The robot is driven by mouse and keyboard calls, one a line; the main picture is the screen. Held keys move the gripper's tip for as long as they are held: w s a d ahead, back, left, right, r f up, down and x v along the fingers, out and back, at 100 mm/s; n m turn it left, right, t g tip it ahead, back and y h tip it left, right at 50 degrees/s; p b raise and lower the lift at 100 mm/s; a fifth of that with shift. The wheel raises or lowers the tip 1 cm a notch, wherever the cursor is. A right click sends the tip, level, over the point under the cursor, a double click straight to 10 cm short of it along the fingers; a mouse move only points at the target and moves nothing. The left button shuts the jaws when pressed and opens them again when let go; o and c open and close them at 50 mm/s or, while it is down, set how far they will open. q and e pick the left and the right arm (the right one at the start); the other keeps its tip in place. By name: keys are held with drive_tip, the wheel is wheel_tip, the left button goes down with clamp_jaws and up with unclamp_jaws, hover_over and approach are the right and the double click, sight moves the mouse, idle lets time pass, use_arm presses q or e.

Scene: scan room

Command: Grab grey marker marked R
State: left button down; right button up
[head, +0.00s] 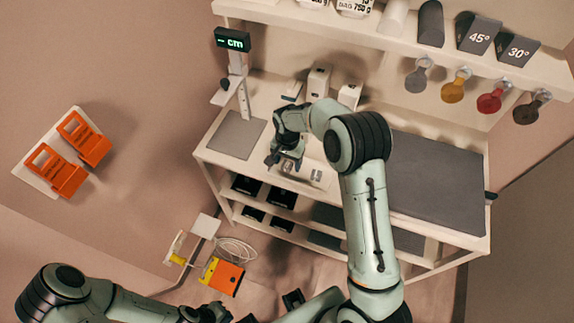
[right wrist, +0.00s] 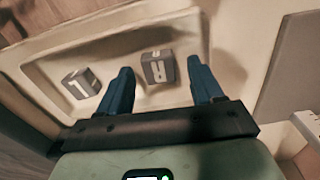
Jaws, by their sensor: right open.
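In the right wrist view, the grey marker marked R (right wrist: 158,67) lies in a shallow white tray (right wrist: 55,62). A second grey marker, marked L (right wrist: 82,84), lies to its left in the same tray. My right gripper (right wrist: 165,82) is open, with one blue finger on each side of the R marker. The L marker is outside the fingers. Whether the fingers touch the R marker cannot be told. In the head view, my right gripper (head: 284,162) is over the bench top and partly hides the tray. My left gripper (head: 214,312) is low at the bottom edge, its fingers unclear.
The white bench has a grey mat (head: 236,135) at left and a large dark mat (head: 435,180) at right. A display stand (head: 233,75) and small white devices (head: 318,80) stand behind my right gripper. Coloured paddles (head: 455,88) hang from the shelf above.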

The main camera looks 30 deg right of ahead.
drive_tip(key=c, duration=1.1)
drive_tip(key=shift+c, duration=0.2)
drive_tip(key=shift+r, duration=0.15)
